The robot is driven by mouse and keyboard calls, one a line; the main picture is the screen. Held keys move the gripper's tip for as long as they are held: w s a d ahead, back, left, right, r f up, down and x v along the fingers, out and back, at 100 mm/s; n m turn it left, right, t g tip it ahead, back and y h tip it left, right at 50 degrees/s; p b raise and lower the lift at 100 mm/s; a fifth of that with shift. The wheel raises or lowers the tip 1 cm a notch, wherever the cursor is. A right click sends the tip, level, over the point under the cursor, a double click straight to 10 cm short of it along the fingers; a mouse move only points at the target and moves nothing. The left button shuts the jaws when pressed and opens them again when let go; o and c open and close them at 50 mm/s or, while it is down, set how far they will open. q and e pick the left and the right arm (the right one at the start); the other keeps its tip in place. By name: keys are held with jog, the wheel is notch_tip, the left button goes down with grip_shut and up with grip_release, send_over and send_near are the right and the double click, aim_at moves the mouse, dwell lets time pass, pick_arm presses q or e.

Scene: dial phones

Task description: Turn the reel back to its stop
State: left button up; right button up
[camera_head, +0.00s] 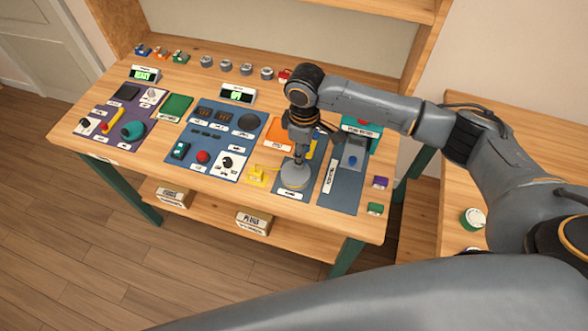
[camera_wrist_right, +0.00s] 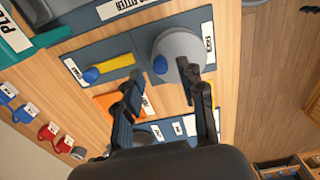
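The reel (camera_head: 296,178) is a grey disc on a blue-grey panel at the front right of the table. In the right wrist view the reel (camera_wrist_right: 183,46) shows a blue knob (camera_wrist_right: 160,64) near its edge. My right gripper (camera_head: 299,157) points down just over the reel. In the wrist view my right gripper (camera_wrist_right: 159,72) has its fingers apart, one to each side of the knob as seen from there. I cannot tell whether they touch it. My left gripper is not in view.
A yellow lever (camera_wrist_right: 117,66) lies beside the reel. A yellow part (camera_head: 257,175) stands to its left, and a blue panel with dials and buttons (camera_head: 213,118) lies farther left. A grey fitting (camera_head: 353,153) stands to the right.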

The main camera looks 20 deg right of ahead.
aim_at(296, 172)
jog(key=shift+f+b, duration=0.5)
jog(key=shift+f, duration=1.05)
jog(key=shift+r, duration=0.1)
jog(key=shift+r+p, duration=0.15)
jog(key=shift+p, duration=0.55)
